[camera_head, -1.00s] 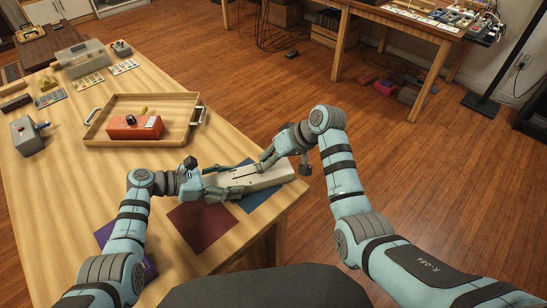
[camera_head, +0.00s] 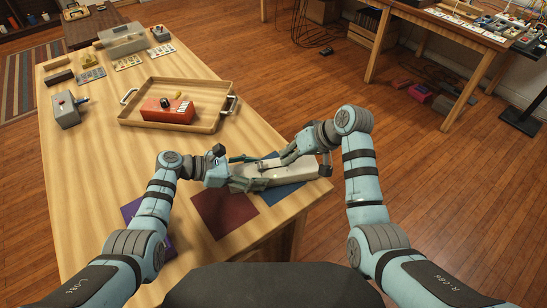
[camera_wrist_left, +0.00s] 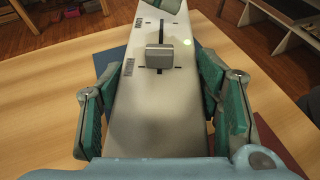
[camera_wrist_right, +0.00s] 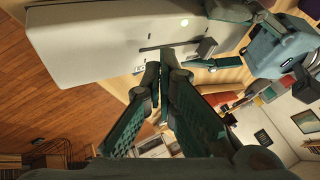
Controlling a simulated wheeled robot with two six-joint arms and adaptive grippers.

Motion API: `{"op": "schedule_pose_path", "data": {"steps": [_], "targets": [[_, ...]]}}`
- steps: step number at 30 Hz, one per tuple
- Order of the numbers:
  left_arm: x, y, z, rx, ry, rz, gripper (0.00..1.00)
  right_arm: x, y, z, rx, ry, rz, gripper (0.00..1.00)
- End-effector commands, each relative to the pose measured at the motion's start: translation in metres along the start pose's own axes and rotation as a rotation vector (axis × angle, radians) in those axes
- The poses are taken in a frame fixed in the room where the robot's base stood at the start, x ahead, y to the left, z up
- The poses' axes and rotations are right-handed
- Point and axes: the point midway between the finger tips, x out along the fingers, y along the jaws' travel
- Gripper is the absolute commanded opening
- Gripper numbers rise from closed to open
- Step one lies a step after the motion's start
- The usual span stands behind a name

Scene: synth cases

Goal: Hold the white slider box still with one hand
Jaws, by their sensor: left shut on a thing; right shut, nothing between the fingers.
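The white slider box (camera_head: 306,172) lies near the table's right edge, partly over a blue mat (camera_head: 284,194). My left gripper (camera_head: 257,179) is shut on it; in the left wrist view its green-padded fingers stand on both sides of the box (camera_wrist_left: 155,112).
A wooden tray (camera_head: 133,123) holds a red box (camera_head: 168,112) with a dark knob. A grey box (camera_head: 66,112) stands at left. Dark red (camera_head: 222,212) and purple mats lie at the front. The table between the tray and my left arm is clear.

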Motion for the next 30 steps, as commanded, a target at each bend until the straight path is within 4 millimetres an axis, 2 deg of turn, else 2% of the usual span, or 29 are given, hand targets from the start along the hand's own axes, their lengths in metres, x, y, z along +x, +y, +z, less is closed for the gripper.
{"op": "schedule_pose_path", "data": {"steps": [3, 6, 9, 12, 18, 19, 21, 23, 30], "targets": [[0.000, -0.001, -0.003, -0.003, 0.006, 0.000, 0.24, -0.038, -0.002, -0.002, -0.006, 0.010, 0.000, 0.00], [0.000, -0.001, -0.003, -0.003, 0.006, 0.000, 0.24, -0.065, -0.002, -0.002, -0.006, 0.008, 0.000, 0.00], [0.000, -0.001, -0.003, -0.003, 0.006, 0.000, 0.24, -0.082, -0.003, -0.002, -0.004, 0.007, -0.001, 0.00], [0.000, -0.001, -0.003, -0.003, 0.006, 0.000, 0.24, -0.090, -0.003, -0.001, -0.004, 0.005, -0.003, 0.00], [0.000, -0.001, -0.003, -0.003, 0.005, 0.000, 0.24, -0.091, -0.003, -0.001, -0.004, 0.004, -0.004, 0.00], [0.000, -0.001, -0.003, -0.003, 0.005, 0.000, 0.60, -0.091, -0.003, -0.001, -0.004, 0.004, -0.004, 0.00], [0.000, -0.001, -0.003, -0.003, 0.005, 0.000, 0.71, -0.091, -0.003, -0.001, -0.003, 0.004, -0.004, 0.00], [0.000, -0.001, -0.003, -0.003, 0.004, 0.000, 0.81, -0.091, -0.003, -0.001, -0.003, 0.004, -0.004, 0.00], [0.000, 0.000, -0.001, -0.001, 0.002, 0.001, 0.82, -0.090, -0.003, -0.001, -0.003, 0.004, -0.004, 0.00]]}}
